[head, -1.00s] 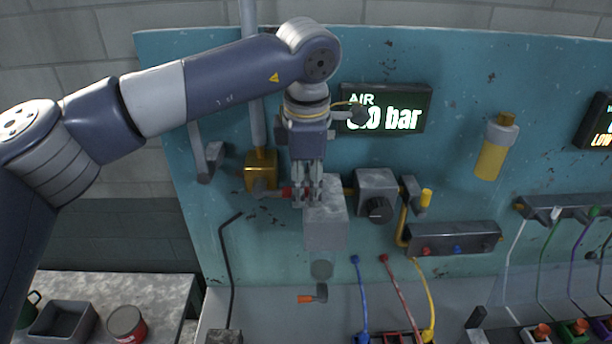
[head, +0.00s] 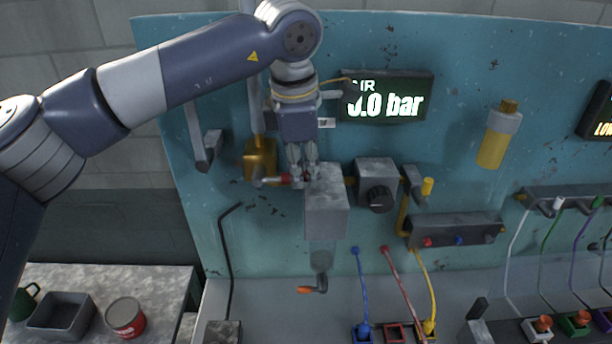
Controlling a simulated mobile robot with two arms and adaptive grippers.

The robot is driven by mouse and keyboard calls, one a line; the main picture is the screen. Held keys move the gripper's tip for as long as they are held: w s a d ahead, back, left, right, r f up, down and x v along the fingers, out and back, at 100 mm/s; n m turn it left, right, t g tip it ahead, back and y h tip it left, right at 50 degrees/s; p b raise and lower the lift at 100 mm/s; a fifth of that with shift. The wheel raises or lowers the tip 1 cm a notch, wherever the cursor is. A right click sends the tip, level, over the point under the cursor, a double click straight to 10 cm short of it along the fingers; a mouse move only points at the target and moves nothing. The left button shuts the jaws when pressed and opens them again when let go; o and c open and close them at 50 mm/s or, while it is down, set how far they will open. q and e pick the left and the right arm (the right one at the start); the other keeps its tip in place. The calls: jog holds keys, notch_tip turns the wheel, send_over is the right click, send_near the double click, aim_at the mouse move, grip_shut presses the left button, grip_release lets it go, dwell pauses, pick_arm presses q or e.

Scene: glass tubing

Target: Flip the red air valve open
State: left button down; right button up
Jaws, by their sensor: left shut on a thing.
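The red valve lever (head: 284,180) sticks out sideways in front of the brass valve body (head: 260,158), on the left part of the teal panel. My left gripper (head: 303,178) points down from above, with its fingertips at the red lever's right end. It is shut on the lever, though the fingers hide part of the grip. The air display (head: 386,98) to the right reads 0.0 bar, its left edge partly covered by my gripper's cable. My right gripper is not in view.
A grey box (head: 326,212) stands just right of and below the fingertips. A regulator block with a dark knob (head: 376,184) is further right. A grey lever (head: 207,150) is left of the valve. A can (head: 126,317) and a tray (head: 62,316) sit on the lower-left bench.

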aim_at(289, 175)
pick_arm(q)
jog(key=r+h+b, duration=0.1)
jog(key=b, duration=0.1)
jog(key=a+r+h+b, duration=0.1)
jog(key=h+b, duration=0.1)
jog(key=b, duration=0.1)
jog(key=shift+w+a+h, duration=0.1)
jog(key=shift+a+h, duration=0.15)
jog(key=shift+h, duration=0.05)
jog(key=shift+a+r+n+h+b, duration=0.15)
jog(key=shift+a+r+h+b, duration=0.15)
jog(key=shift+r+h+b, duration=0.3)
jog(key=shift+a+r+n+h+b, duration=0.15)
jog(key=shift+a+r+h+b, duration=0.2)
jog(key=shift+h+b, duration=0.3)
jog(key=shift+r, duration=0.1)
